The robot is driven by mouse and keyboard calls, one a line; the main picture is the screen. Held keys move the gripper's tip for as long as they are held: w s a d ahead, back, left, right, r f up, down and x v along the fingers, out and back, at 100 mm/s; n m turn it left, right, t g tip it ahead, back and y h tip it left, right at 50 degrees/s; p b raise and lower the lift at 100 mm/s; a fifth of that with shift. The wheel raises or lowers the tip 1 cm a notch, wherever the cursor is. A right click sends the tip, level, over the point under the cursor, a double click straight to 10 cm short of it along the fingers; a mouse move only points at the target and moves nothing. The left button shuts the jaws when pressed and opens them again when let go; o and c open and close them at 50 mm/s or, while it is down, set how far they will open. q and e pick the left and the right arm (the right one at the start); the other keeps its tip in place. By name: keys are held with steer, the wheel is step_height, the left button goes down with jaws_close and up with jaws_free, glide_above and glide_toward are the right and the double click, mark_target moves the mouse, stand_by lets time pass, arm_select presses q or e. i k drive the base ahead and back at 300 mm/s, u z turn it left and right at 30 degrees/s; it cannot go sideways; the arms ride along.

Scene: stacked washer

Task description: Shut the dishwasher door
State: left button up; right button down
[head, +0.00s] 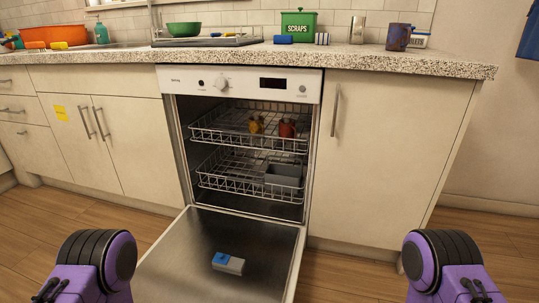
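The dishwasher (240,86) is built in under the counter. Its door (190,250) is hinged at the bottom and hangs open, folded down and out toward me. A small blue and white block (228,263) lies on the inner face of the door. The upper rack (215,135) and lower rack (225,180) sit inside the cavity. Parts of my two purple arms show at the lower left and lower right, one on each side of the door and apart from it. Neither gripper's fingers are visible.
A yellow cup (256,125) and a red-brown cup (287,128) stand in the upper rack. A grey bin (284,175) is in the lower rack. Shut cabinets (385,150) flank the dishwasher. The wooden floor (345,272) is clear beside the door.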

mark_target(264, 264)
steer(key=k, duration=0.5)
steer(key=z, duration=2)
steer(key=k, duration=1.05)
steer(key=u, duration=1.6)
steer(key=i, duration=0.5)
steer(key=z, duration=0.05)
